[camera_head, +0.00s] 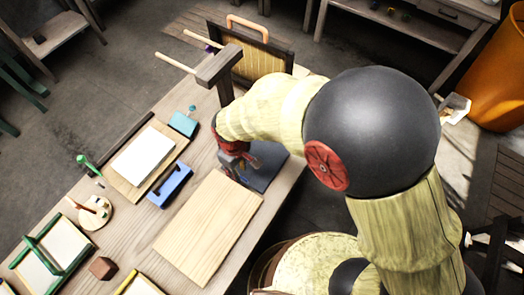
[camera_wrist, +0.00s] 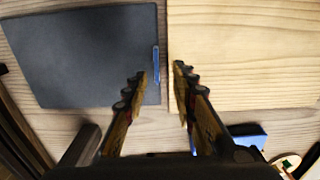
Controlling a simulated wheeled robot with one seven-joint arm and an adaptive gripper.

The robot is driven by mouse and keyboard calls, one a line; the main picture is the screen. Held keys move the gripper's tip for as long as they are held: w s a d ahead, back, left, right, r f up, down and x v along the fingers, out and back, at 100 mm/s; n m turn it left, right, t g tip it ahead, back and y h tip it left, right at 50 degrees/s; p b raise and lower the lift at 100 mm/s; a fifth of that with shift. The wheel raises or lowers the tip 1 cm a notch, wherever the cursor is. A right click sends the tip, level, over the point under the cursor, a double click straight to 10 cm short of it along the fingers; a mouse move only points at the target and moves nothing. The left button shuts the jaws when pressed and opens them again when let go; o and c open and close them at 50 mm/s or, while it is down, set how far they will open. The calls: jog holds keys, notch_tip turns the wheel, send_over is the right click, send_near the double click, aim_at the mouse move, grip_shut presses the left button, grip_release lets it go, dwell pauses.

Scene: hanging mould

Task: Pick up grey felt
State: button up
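The grey felt (camera_wrist: 80,55) is a flat dark grey sheet on the wooden table, at the upper left of the wrist view. A thin blue strip (camera_wrist: 155,60) lies along its right edge. In the head view the felt (camera_head: 268,170) is partly hidden behind my arm and gripper. My gripper (camera_wrist: 160,71) is open, with a gap between its fingertips and nothing seen in it. Its fingers appear over the felt's right edge and the narrow table gap beside a pale wooden board (camera_wrist: 245,50). Its exact height above the table cannot be told.
The pale board also shows in the head view (camera_head: 208,228). A blue block (camera_head: 170,185), a white sheet on a board (camera_head: 143,157) and a teal object (camera_head: 184,123) lie to the left. A dark wooden post (camera_head: 224,75) and a framed screen (camera_head: 252,52) stand behind my gripper.

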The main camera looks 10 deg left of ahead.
jog(key=shift+w+d+f+b, duration=0.15)
jog(key=shift+f+b, duration=0.3)
jog(key=shift+f, duration=0.95)
jog(key=shift+w+f+b, duration=0.1)
jog(key=shift+f+b, duration=0.35)
jog(key=shift+f, duration=0.9)
jog(key=c, duration=0.3)
jog(key=c, duration=0.4)
grip_shut()
